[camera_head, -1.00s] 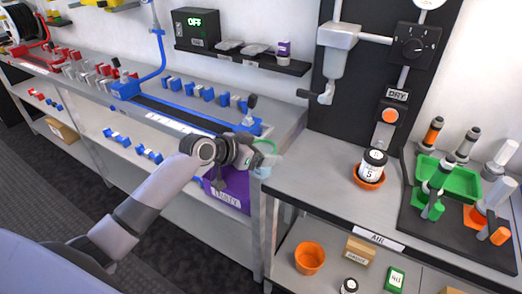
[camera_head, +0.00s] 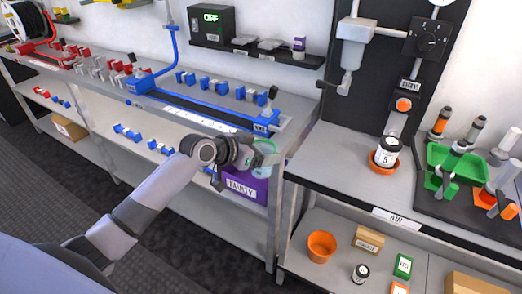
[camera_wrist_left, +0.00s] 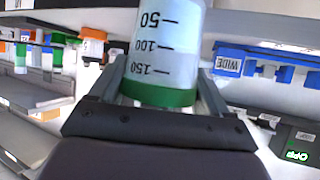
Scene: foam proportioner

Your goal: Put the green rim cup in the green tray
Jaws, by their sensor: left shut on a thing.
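The green rim cup (camera_wrist_left: 160,52) is a clear measuring cup with printed marks and a green band. In the left wrist view it stands between the two fingers of my left gripper (camera_wrist_left: 160,88), which is shut on it. In the head view my left gripper (camera_head: 254,158) holds the cup (camera_head: 270,166) in front of the bench edge, above a purple bin; the gripper partly hides the cup. The green tray (camera_head: 436,156) is on the right bench, well to the right of the gripper, among upright handles.
A white jar in an orange dish (camera_head: 383,164) stands on the right bench, left of the green tray. The purple bin (camera_head: 240,187) is below my gripper. A shelf below the right bench holds an orange pot (camera_head: 321,246) and small boxes. The bench front edge (camera_head: 350,195) lies between gripper and tray.

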